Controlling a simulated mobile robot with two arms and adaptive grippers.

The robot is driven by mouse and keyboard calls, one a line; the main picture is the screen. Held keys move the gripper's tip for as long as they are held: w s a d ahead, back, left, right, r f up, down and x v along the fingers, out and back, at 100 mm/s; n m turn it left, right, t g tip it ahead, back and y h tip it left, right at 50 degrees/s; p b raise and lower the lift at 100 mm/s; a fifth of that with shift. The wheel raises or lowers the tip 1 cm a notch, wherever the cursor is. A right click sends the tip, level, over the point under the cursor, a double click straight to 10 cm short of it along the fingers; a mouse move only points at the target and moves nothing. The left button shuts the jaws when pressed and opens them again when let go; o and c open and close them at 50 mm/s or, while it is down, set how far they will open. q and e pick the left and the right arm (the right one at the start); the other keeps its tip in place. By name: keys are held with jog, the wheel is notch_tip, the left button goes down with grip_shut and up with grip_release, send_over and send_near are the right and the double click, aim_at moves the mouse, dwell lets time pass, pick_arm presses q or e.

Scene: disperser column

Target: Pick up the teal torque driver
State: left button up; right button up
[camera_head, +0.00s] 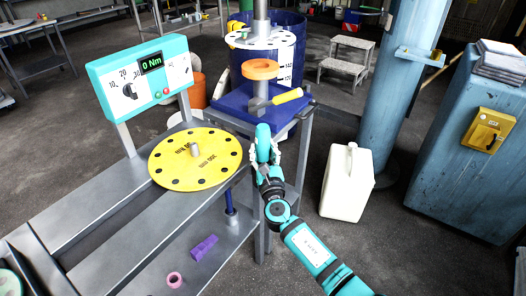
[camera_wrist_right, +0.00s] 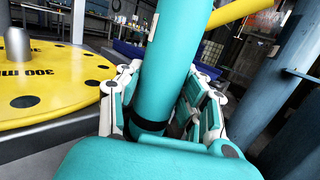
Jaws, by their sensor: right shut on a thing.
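The teal torque driver (camera_head: 263,143) stands roughly upright in my right gripper (camera_head: 264,165), above the gap beside the yellow disc. In the right wrist view the driver (camera_wrist_right: 167,75) is a thick teal cylinder with a black band low down. The fingers of my right gripper (camera_wrist_right: 160,100) close around it from both sides. Its lower end is partly hidden by the fingers. My left gripper is not in view.
A yellow disc (camera_head: 215,168) with holes lies on the grey bench at left, close to my right gripper. A blue stand (camera_head: 240,104) with a yellow-handled tool (camera_head: 288,96) is just behind. A white canister (camera_head: 347,182) stands on the floor at right.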

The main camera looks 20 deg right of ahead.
aim_at(263, 127)
grip_shut()
jog(key=shift+r, duration=0.1)
notch_tip(263, 127, up, 10)
jog(key=p, duration=0.5)
dwell(0.6)
